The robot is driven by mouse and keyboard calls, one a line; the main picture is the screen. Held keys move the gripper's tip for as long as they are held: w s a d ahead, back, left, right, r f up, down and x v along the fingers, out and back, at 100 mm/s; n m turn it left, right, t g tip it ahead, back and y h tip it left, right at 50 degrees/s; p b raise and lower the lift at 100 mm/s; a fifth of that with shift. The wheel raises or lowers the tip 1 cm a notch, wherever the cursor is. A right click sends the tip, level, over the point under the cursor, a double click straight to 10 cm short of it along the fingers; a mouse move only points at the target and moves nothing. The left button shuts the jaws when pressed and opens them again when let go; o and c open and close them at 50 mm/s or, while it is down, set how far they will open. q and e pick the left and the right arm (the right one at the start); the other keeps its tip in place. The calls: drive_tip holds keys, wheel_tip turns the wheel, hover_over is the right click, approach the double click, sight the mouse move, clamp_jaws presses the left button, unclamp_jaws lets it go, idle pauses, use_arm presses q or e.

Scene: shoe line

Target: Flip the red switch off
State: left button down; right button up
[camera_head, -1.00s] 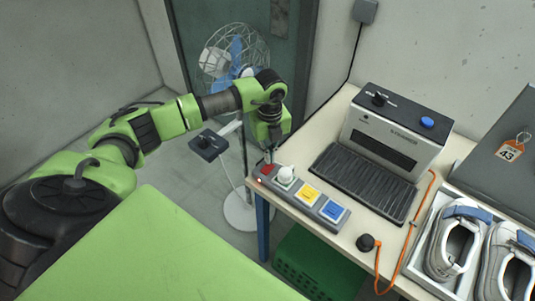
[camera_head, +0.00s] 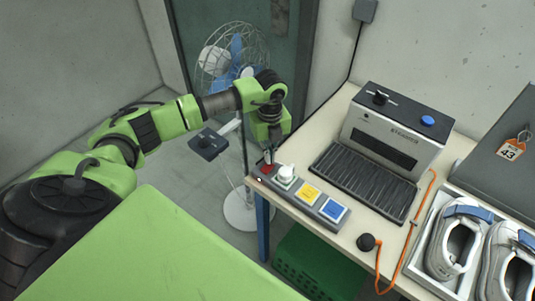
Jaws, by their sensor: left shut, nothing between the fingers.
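A grey switch panel (camera_head: 300,200) lies along the front left edge of the table. It has a red switch (camera_head: 267,169) at its left end, then a white one (camera_head: 285,174), a yellow one (camera_head: 307,193) and a blue one (camera_head: 333,210). My left gripper (camera_head: 268,157) points down, shut and empty, with its fingertips right at the red switch. They partly hide it, and I cannot tell whether they touch it or which way it is set. My right gripper is not in view.
A grey machine (camera_head: 395,130) with a black roller bed (camera_head: 362,182) stands behind the panel. A tray of shoes (camera_head: 450,245) is at right. A fan (camera_head: 232,60) stands behind my left arm.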

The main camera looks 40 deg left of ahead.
use_arm(q)
drive_tip(key=shift+s+f+b, duration=0.1)
drive_tip(key=shift+f+b, duration=0.8)
drive_tip(key=shift+f, duration=0.35)
idle(0.3)
drive_tip(key=shift+r, duration=0.15)
drive_tip(key=shift+r+p, duration=0.9)
drive_tip(key=shift+r, duration=0.05)
drive_tip(key=shift+r+p, duration=1.65)
drive_tip(key=shift+r, duration=0.85)
drive_tip(key=shift+f, duration=0.1)
